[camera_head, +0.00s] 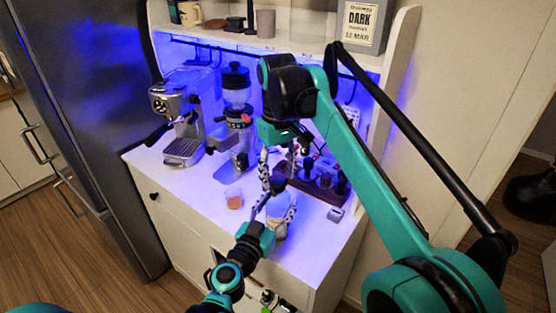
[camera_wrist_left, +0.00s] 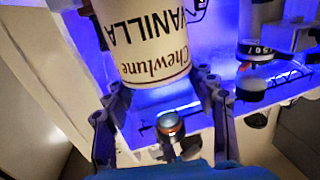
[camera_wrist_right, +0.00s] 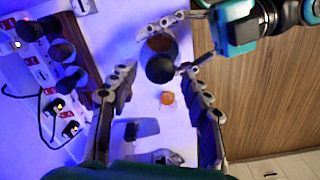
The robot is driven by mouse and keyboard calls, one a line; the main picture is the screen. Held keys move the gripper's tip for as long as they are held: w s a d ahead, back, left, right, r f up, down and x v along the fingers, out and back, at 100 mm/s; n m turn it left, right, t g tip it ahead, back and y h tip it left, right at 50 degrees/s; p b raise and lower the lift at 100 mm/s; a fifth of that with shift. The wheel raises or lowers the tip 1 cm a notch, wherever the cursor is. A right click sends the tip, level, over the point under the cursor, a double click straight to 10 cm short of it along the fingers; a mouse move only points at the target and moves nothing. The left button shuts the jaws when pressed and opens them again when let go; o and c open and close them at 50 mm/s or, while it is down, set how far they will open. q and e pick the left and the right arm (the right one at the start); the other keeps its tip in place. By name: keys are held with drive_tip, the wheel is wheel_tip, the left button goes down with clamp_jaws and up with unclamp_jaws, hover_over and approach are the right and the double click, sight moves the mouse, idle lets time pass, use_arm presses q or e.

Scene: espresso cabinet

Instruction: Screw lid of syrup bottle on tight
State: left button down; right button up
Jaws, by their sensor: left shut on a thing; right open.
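The syrup bottle (camera_wrist_left: 145,40) has a white label reading "Chewtune VANILLA", upside down in the left wrist view. In the head view the bottle (camera_head: 278,228) is at the counter's front, partly hidden by my grippers. My left gripper (camera_wrist_left: 160,85) is shut on its body, a finger on each side. The dark round lid (camera_wrist_right: 160,70) shows at the bottle's top in the right wrist view; whether it is tight cannot be told. My right gripper (camera_wrist_right: 158,76) is open above, its fingers either side of the lid, with visible gaps.
A small glass with orange liquid (camera_head: 234,199) stands left of the bottle. The espresso machine (camera_head: 182,115) and grinder (camera_head: 236,115) are behind it. A dark rack with tools (camera_head: 318,182) and a power strip (camera_wrist_right: 30,65) lie on the right side.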

drive_tip(key=shift+f, duration=1.35)
drive_tip(key=shift+c, duration=0.3)
clamp_jaws()
drive_tip(key=shift+m, duration=0.4)
drive_tip(key=shift+o, duration=1.1)
unclamp_jaws()
wheel_tip(320, 180, up, 12)
